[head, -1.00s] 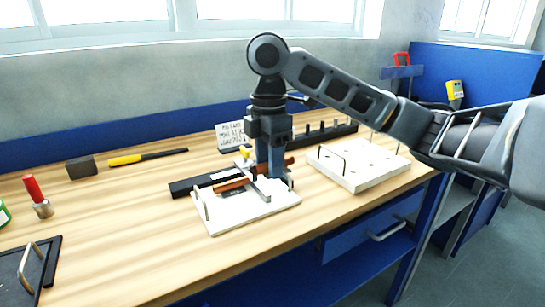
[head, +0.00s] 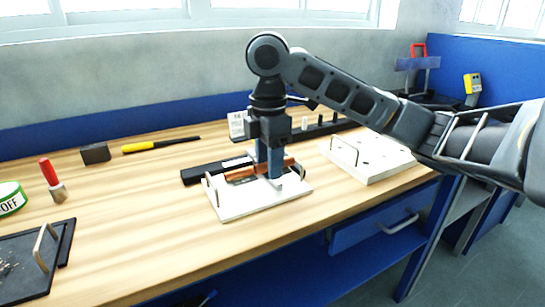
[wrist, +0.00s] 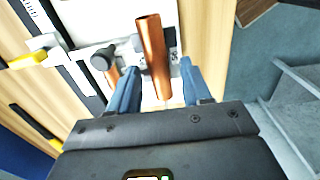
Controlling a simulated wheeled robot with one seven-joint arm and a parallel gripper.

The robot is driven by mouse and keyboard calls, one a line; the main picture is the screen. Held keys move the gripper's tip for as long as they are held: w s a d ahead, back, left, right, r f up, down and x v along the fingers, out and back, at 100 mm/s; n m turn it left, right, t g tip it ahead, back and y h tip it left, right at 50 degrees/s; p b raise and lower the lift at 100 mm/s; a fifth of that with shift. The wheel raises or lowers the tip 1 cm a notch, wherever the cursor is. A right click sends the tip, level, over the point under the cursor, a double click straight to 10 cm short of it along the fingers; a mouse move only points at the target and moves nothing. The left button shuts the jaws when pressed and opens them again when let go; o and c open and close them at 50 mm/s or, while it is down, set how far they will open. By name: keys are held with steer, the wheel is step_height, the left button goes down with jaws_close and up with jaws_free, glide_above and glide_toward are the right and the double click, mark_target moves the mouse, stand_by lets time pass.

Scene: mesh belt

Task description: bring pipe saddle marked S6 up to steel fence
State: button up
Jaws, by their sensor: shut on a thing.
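My gripper (head: 270,177) points down over a white board (head: 232,210) with a wire handle on the bench. Its blue fingers are shut on a small grey piece, seen partly between the fingertips (wrist: 160,68) in the wrist view; I take it for the pipe saddle (wrist: 172,47). Its S6 mark cannot be read. A copper pipe (wrist: 152,50) crosses in front of it and hides much of it. Another copper length (wrist: 112,75) shows to the left. A dark bar (head: 203,173) with a white label lies along the board's back left; I cannot tell whether it is the steel fence.
A second white board (head: 370,170) with a handle stands to the right. A dark rack with pegs (head: 325,130) is behind.

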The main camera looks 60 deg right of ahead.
mark_target(250, 196)
steer(key=shift+w+a+f+b, duration=0.4)
steer(key=shift+w+a+f, duration=0.35)
steer(key=shift+f, duration=0.25)
steer(key=shift+w+a+f+b, duration=0.35)
steer(key=shift+w+a+f, duration=0.4)
steer(key=shift+f, duration=0.2)
steer(key=shift+w+f, duration=0.1)
steer(key=shift+f, duration=0.05)
jaws_close()
steer(key=shift+w+a+f, duration=0.45)
steer(key=shift+f, duration=0.1)
steer(key=shift+s+d, duration=0.4)
steer(key=shift+d, duration=0.15)
steer(key=o, duration=1.4)
jaws_free()
steer(key=shift+c, duration=0.2)
step_height(250, 196, up, 8)
steer(key=shift+p, duration=0.45)
